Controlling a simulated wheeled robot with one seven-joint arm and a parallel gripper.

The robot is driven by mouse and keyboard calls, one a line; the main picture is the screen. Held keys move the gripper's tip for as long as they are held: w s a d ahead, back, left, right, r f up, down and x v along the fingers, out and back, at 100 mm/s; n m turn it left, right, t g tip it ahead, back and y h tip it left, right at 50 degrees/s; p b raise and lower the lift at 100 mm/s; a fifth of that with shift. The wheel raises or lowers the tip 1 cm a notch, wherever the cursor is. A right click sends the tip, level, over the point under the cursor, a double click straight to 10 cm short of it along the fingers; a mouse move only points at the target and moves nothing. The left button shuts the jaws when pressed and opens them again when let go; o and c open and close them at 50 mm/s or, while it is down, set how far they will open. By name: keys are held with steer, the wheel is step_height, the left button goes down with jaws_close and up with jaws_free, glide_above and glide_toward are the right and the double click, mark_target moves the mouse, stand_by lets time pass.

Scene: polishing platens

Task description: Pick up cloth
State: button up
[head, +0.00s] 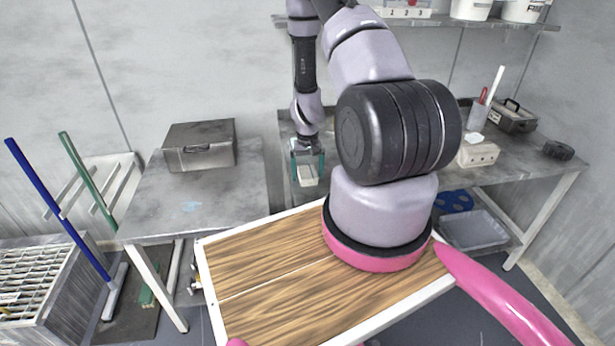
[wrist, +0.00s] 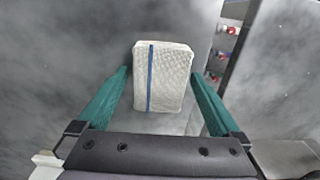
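The cloth (wrist: 168,80) is a folded, off-white, textured pad with a blue stripe along its left part. In the wrist view it lies on a grey metal surface (wrist: 85,50), between and beyond my finger tips. My gripper (wrist: 160,72) has two teal fingers spread wide, one at each side of the cloth. The tips are close to its side edges; contact cannot be made out. In the head view my gripper (head: 307,160) points down at the back worktable, with the pale cloth (head: 307,176) between its fingers.
A metal box (head: 200,147) stands on the left table (head: 150,208). A wood-topped tray (head: 265,285) is in front of me. A white block (head: 478,154), a cup (head: 477,117) and a dark case (head: 512,116) stand on the right of the worktable. A shelf (head: 440,20) runs above.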

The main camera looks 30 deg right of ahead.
mark_target(308, 172)
steer(key=c, duration=1.3)
step_height(308, 172, up, 10)
steer(key=shift+c, duration=0.2)
